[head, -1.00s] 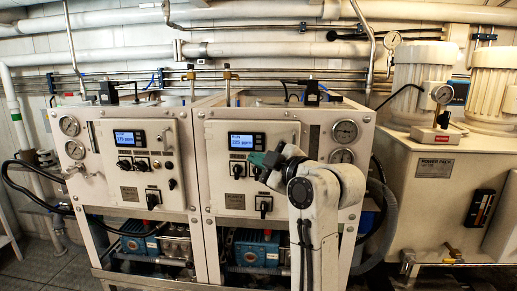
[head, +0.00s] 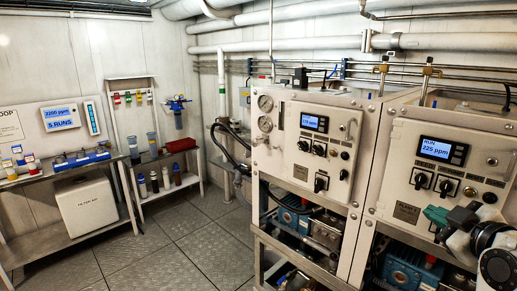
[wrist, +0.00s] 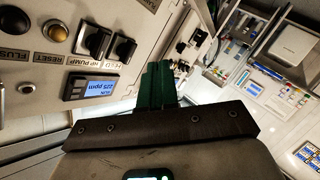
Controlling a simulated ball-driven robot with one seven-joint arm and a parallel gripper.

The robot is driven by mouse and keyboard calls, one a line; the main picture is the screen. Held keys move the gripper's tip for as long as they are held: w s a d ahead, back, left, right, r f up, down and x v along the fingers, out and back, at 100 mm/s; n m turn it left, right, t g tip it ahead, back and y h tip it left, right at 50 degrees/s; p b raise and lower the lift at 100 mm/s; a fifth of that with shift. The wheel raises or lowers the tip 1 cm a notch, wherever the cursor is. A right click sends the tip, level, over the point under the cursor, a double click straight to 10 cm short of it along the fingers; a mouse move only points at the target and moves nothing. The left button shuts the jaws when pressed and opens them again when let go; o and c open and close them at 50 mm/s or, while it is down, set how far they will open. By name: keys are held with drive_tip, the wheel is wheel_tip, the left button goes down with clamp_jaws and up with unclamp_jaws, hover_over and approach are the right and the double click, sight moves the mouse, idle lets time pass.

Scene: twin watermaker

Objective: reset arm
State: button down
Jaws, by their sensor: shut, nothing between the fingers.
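My gripper (head: 437,215) is at the lower right of the head view, in front of the right watermaker panel (head: 480,135). Its green fingers are shut and empty. In the wrist view the closed green fingers (wrist: 160,85) point up the picture beside the panel's HP pump and feed knobs. I cannot tell how wide the gap to the panel is. The right panel's display (head: 442,150) reads RUN, 225 ppm. The same display (wrist: 94,88) shows upside down in the wrist view. My arm's white links are cut off at the right edge.
The left watermaker cabinet (head: 316,148) stands left of my gripper, with a lit display. Blue pumps sit below both panels. A bench (head: 68,169) and a shelf with bottles (head: 165,190) stand at the left. The plated floor (head: 165,245) between them and the cabinets is clear.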

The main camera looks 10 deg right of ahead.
drive_tip(key=s+a+f+m+g, duration=0.1)
drive_tip(key=s+a+f+g, duration=0.25)
drive_tip(key=f, duration=0.55)
drive_tip(key=s+a+f+m+g+y, duration=0.1)
drive_tip(key=s+a+f+m+g, duration=0.15)
drive_tip(key=s+f, duration=0.4)
drive_tip(key=s+a+f+m+g, duration=0.1)
drive_tip(key=s+a+f+g, duration=0.15)
drive_tip(key=f, duration=0.75)
drive_tip(key=s+a+f+m+g, duration=0.1)
drive_tip(key=s+f, duration=0.4)
drive_tip(key=s, duration=0.5)
drive_tip(key=s+a+f+m+g, duration=0.2)
drive_tip(key=s+a+f+g, duration=0.2)
drive_tip(key=s, duration=0.5)
wheel_tip(320, 180, down, 2)
drive_tip(key=shift+s+a+f, duration=0.2)
drive_tip(key=shift+s+f, duration=0.05)
drive_tip(key=shift+s, duration=0.1)
drive_tip(key=shift+m+g, duration=0.25)
